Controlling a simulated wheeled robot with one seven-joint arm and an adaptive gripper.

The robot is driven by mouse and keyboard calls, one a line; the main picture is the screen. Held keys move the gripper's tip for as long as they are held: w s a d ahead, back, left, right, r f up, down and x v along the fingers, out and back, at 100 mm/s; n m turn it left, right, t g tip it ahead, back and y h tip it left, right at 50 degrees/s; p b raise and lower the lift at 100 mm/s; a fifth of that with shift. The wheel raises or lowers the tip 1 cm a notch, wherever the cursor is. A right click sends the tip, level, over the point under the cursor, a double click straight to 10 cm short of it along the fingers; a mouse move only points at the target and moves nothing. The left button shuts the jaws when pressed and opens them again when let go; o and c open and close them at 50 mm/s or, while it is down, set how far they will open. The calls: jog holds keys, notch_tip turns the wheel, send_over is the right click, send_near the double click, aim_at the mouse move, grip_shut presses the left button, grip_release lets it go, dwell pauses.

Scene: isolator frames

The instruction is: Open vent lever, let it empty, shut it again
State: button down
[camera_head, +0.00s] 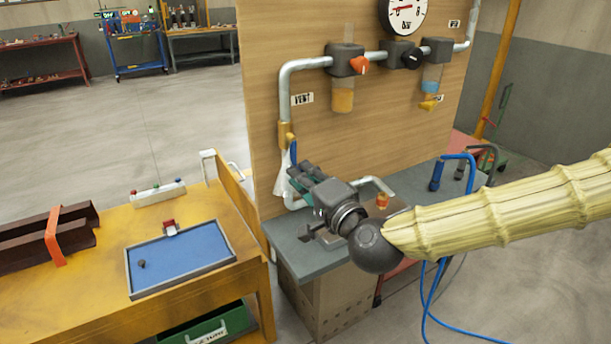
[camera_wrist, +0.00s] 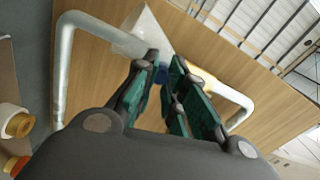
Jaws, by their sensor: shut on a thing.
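The vent lever (camera_head: 293,152) has a blue handle beside a brass valve (camera_head: 285,135), low on the grey pipe at the panel's left edge, under the VENT label (camera_head: 302,99). My gripper (camera_head: 297,174) is at the handle's lower end, its green-padded fingers shut on it. In the wrist view a bit of the blue handle (camera_wrist: 163,74) shows between the fingertips; the rest is hidden. A pale cone-shaped patch (camera_head: 281,182) spreads below the valve; I cannot tell if it is escaping air. The pressure gauge (camera_head: 403,10) is cut off at the top; its reading is unclear.
A regulator with an orange knob (camera_head: 359,65) and a unit with a black knob (camera_head: 411,58) sit higher on the wooden panel (camera_head: 262,60). A grey bench (camera_head: 290,240) lies under my gripper. A yellow table with a blue tray (camera_head: 180,258) stands at left.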

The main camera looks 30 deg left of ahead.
jog(key=shift+f, duration=0.1)
jog(key=c, duration=1.4)
grip_release()
jog(key=shift+s+a, duration=0.1)
jog(key=v, duration=1.2)
